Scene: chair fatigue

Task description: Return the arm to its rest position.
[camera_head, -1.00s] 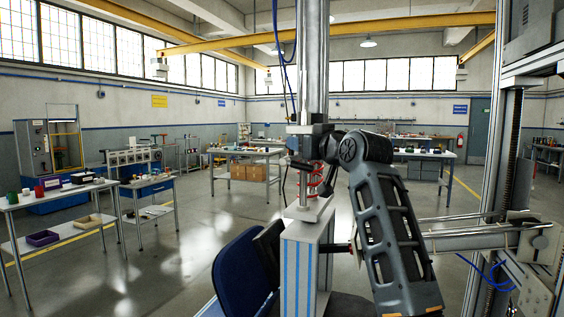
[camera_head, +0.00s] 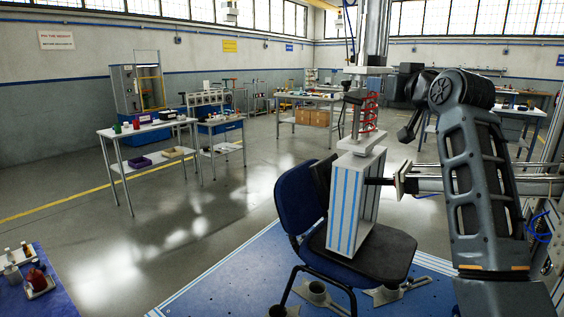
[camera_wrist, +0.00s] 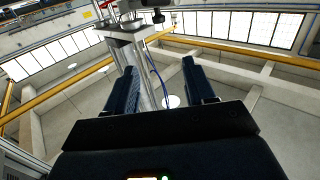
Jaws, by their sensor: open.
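My arm (camera_head: 482,180) stands at the right of the head view, its large link rising to a dark joint and folding over toward the left. My gripper (camera_wrist: 158,66) shows in the wrist view with its two dark fingers apart and nothing between them. It points up toward the ceiling and a metal column. In the head view I cannot make out the fingers clearly.
A blue and black chair (camera_head: 296,203) stands on a blue platform (camera_head: 222,273) under a test rig, its silver block (camera_head: 350,205) over the seat, close left of my arm. A blue-topped table (camera_head: 60,296) is at bottom left. Open floor lies between.

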